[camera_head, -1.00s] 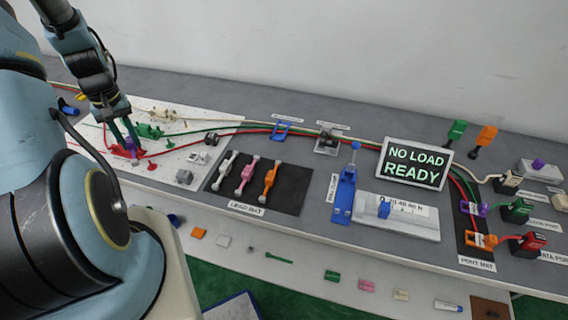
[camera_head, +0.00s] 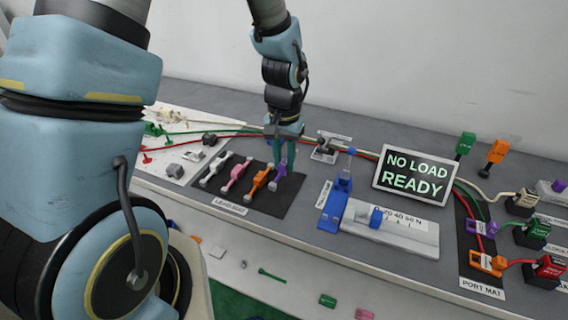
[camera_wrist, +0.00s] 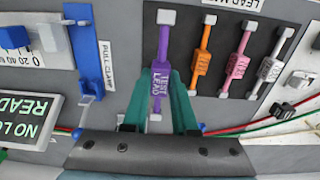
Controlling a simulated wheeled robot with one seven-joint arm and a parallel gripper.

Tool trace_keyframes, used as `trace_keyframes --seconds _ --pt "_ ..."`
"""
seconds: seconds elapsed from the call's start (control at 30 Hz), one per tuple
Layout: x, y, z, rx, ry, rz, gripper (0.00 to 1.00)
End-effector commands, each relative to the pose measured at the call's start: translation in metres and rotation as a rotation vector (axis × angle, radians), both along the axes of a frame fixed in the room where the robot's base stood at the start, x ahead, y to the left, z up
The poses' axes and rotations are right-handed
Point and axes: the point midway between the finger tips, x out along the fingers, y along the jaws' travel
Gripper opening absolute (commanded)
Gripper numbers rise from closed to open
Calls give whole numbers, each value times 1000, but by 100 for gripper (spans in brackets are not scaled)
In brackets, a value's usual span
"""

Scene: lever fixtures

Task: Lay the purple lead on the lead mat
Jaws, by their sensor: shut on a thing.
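The purple lead (camera_head: 281,174), marked TEST LEAD in the wrist view (camera_wrist: 161,66), stands between the fingers of my gripper (camera_head: 284,160). The green fingers are shut on it, and they also show in the wrist view (camera_wrist: 160,92). The dark lead mat (camera_head: 268,204) lies below, and the purple lead is over its right end in the head view. I cannot tell whether the lead touches the mat. White, pink (camera_head: 236,174) and orange (camera_head: 257,182) leads lie side by side on the mat, left of the purple one.
A blue pull clamp (camera_head: 335,205) and a white scale block (camera_head: 390,228) stand right of the mat. Behind them are a NO LOAD READY display (camera_head: 414,172) and a grey fixture (camera_head: 325,148). Red and green cables run behind the mat.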

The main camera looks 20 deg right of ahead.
Motion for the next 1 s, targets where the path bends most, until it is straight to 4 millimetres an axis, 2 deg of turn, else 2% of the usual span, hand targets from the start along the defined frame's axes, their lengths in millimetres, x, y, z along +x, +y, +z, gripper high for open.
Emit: trace_keyframes --seconds 0.33,0.73,1.0 --pt "-1 2 1 0 0 1 0" --pt "0 1 -26 0 0 2 0" --pt "0 1 -30 0 0 2 0"
